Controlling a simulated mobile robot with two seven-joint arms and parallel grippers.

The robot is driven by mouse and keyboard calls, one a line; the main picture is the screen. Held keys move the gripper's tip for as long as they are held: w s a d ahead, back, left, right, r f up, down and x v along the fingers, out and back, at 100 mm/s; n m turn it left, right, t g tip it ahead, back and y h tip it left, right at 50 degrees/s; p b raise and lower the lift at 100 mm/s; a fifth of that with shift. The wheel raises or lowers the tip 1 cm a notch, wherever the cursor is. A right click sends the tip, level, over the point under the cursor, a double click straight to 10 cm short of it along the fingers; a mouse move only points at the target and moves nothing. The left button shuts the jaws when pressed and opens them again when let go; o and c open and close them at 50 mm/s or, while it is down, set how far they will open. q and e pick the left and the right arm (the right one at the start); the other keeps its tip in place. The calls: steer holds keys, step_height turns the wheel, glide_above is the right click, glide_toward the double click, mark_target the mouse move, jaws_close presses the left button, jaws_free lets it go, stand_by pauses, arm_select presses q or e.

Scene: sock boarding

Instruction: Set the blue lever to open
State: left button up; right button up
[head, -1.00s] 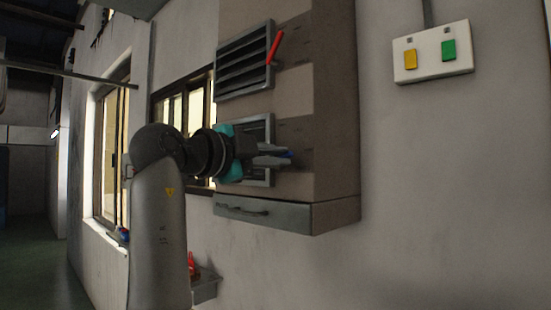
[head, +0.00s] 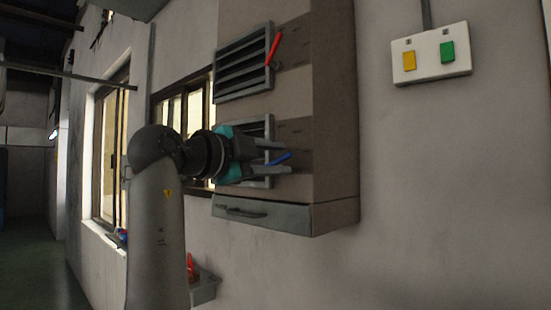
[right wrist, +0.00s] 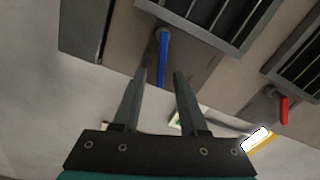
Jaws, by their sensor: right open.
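The blue lever (head: 279,159) sits beside the lower louvred vent (head: 262,128) on the wall cabinet. In the head view it lies nearly level, its free end tilted slightly up to the right. In the right wrist view the blue lever (right wrist: 163,58) runs from its round pivot toward the gap between my fingers. My right gripper (head: 285,157) is open, with one finger above and one below the lever; it also shows in the right wrist view (right wrist: 160,75). Whether a finger touches the lever I cannot tell. My left gripper is not in view.
A red lever (head: 274,46) stands by the upper vent (head: 243,62); it shows in the wrist view too (right wrist: 284,110). A drawer (head: 262,213) juts out below. A plate with yellow and green buttons (head: 431,54) is on the wall at right.

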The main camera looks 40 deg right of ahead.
steer(key=s+a+b, duration=0.1)
steer(key=a, duration=1.4)
steer(key=shift+s, duration=0.15)
